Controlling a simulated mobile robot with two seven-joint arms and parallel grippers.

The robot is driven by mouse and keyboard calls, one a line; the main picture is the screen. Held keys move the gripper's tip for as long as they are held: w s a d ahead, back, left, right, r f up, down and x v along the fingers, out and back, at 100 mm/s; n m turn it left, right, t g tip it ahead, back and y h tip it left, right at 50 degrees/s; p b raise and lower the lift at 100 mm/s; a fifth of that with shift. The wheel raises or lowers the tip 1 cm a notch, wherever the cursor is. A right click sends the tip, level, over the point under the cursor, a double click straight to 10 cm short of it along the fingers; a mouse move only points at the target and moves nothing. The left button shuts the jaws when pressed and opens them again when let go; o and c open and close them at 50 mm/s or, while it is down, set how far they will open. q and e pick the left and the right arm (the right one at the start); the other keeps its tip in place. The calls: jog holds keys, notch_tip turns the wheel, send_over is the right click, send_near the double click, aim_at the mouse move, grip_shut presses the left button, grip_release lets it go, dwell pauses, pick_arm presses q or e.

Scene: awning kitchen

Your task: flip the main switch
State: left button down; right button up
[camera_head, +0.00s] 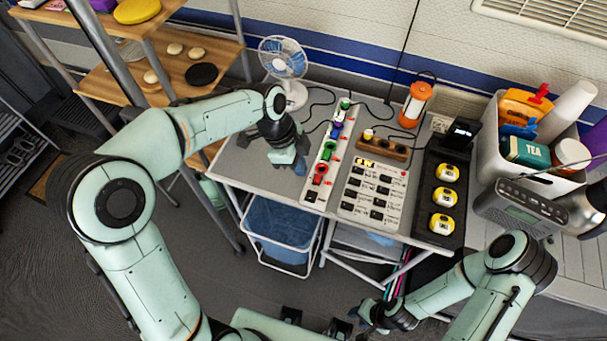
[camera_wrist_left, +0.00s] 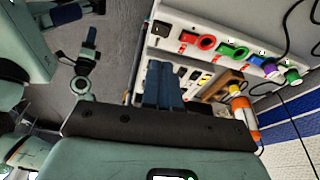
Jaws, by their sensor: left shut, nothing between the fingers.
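A long white power strip (camera_head: 327,157) lies on the grey table, with red, green, blue and purple plugs in it. A small dark switch (camera_head: 311,196) sits at its near end; this end also shows in the left wrist view (camera_wrist_left: 163,29). A white panel with several black switches (camera_head: 374,190) lies to its right. My left gripper (camera_head: 301,166) is shut and empty, just left of the strip near the red plugs. Its blue fingers (camera_wrist_left: 164,84) are together in the left wrist view; I cannot tell whether they touch anything. My right gripper (camera_head: 366,318) hangs low in front of the table, its fingers unclear.
A fan (camera_head: 284,70) and an orange lantern (camera_head: 416,103) stand at the back. A black tray (camera_head: 430,226) with yellow-and-white items lies right of the panel. A radio (camera_head: 521,210) and a filled bin stand farther right. The table left of my left gripper is clear.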

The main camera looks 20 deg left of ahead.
pick_arm(q)
jog(key=r, duration=0.2)
jog(key=r+m, duration=0.1)
jog(key=shift+a, duration=0.25)
jog(key=shift+f, duration=0.1)
send_near(312, 194)
jog(key=x, duration=0.5)
jog(key=shift+d+b, duration=0.3)
jog(key=shift+w+f, duration=0.1)
jog(key=shift+f, duration=0.6)
